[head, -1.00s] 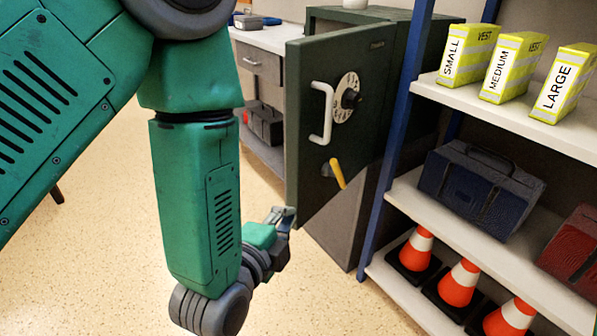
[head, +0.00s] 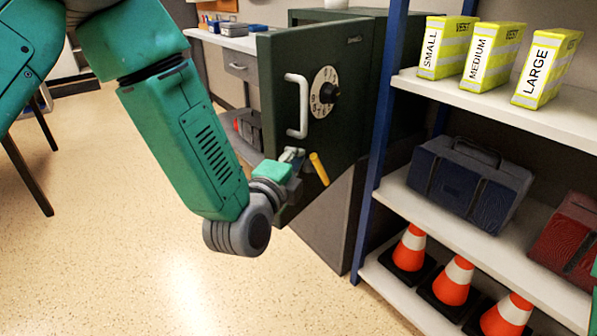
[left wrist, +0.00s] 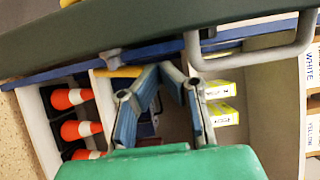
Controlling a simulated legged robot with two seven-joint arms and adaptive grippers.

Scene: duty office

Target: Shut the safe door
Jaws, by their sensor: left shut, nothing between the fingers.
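The dark green safe door (head: 345,70) stands open in the head view, its outer face towards me. It carries a round dial (head: 324,92), a white bar handle (head: 292,106) and a yellow lever (head: 319,169). My left gripper (head: 293,154) is shut and empty, at the door's lower part just left of the lever; contact cannot be told. In the left wrist view, the left gripper's blue-padded fingers (left wrist: 161,70) point at the door's dark panel (left wrist: 110,30), with the handle (left wrist: 205,60) to their right. My right gripper is out of view.
A blue-posted shelf (head: 376,130) stands close to the right of the door. It holds yellow vest boxes (head: 490,52), a dark blue case (head: 470,185), a red case (head: 570,235) and traffic cones (head: 453,281). A counter (head: 230,42) is behind left.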

